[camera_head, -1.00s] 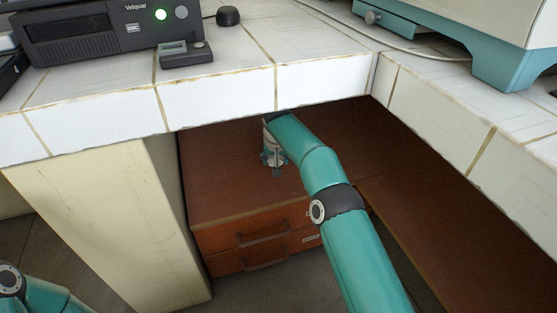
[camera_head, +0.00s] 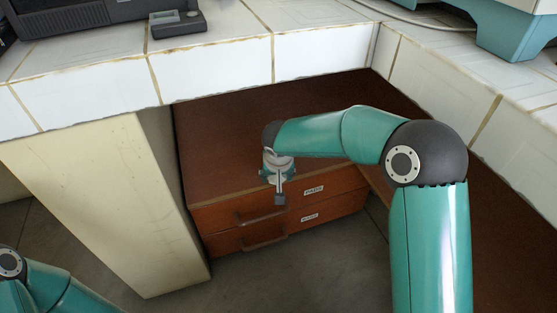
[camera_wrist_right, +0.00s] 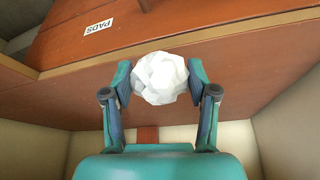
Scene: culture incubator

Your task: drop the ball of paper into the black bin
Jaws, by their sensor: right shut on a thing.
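The ball of paper (camera_wrist_right: 160,78) is white and crumpled. It sits between the two fingers of my right gripper (camera_wrist_right: 162,84), which is shut on it in the right wrist view. In the head view my right gripper (camera_head: 279,186) hangs over the front edge of the brown drawer cabinet, below the tiled bench; the paper cannot be made out there. My left arm shows at the lower left of the head view, but its gripper is outside the frame. The black bin is not in any view.
The brown cabinet (camera_head: 225,160) with two handled drawers stands under the white tiled bench (camera_head: 205,75). A cream panel (camera_head: 90,200) is to its left. A small grey device (camera_head: 178,24) lies near the bench edge. Grey floor (camera_head: 320,275) is open in front.

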